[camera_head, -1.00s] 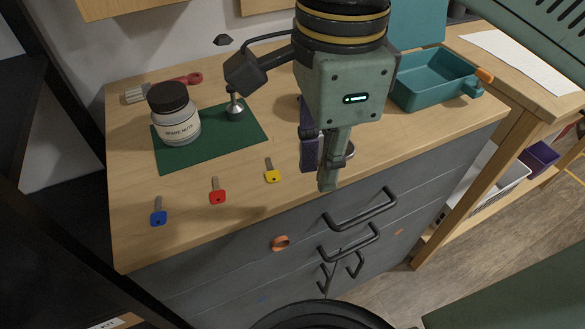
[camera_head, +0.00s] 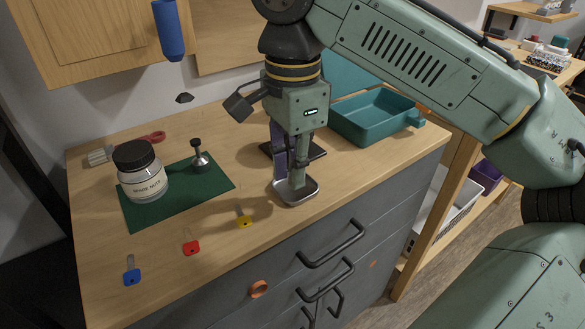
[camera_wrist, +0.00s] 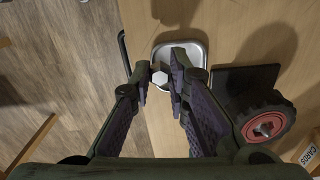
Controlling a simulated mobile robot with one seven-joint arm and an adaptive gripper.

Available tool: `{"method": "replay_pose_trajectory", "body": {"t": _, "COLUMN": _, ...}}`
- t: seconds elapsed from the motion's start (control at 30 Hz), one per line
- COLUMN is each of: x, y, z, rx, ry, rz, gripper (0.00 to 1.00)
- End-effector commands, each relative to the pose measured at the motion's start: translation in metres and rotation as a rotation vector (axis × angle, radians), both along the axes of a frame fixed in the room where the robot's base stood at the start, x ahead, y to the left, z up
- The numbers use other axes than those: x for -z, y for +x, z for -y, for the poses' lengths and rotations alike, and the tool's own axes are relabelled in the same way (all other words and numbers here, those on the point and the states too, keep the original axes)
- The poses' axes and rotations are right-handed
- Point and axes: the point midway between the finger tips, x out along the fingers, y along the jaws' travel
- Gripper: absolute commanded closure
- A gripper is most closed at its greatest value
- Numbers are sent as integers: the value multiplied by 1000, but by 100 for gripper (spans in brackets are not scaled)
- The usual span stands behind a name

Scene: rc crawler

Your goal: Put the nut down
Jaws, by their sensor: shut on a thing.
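A small silvery hex nut (camera_wrist: 160,77) sits between the fingertips of my gripper (camera_wrist: 162,74) in the wrist view. In the head view my gripper (camera_head: 296,182) points down, low at a shallow metal dish (camera_head: 308,196) near the worktop's front edge. The nut is too small or hidden to make out there. The dish also shows in the wrist view (camera_wrist: 199,49), just beyond and to the right of the fingertips. I cannot tell whether the nut touches the dish.
A black plate (camera_wrist: 236,82) and a black wheel with a red hub (camera_wrist: 265,121) lie right of my gripper in the wrist view. A teal tray (camera_head: 372,126) stands behind right. A jar (camera_head: 140,172) stands on a green mat (camera_head: 203,193), with several keys in front.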

Motion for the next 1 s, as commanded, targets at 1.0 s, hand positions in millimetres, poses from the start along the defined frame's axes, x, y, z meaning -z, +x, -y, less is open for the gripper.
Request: {"method": "replay_pose_trajectory", "body": {"t": 1.0, "x": 41, "y": 29, "z": 0, "rx": -1, "ry": 0, "rz": 1, "gripper": 80}}
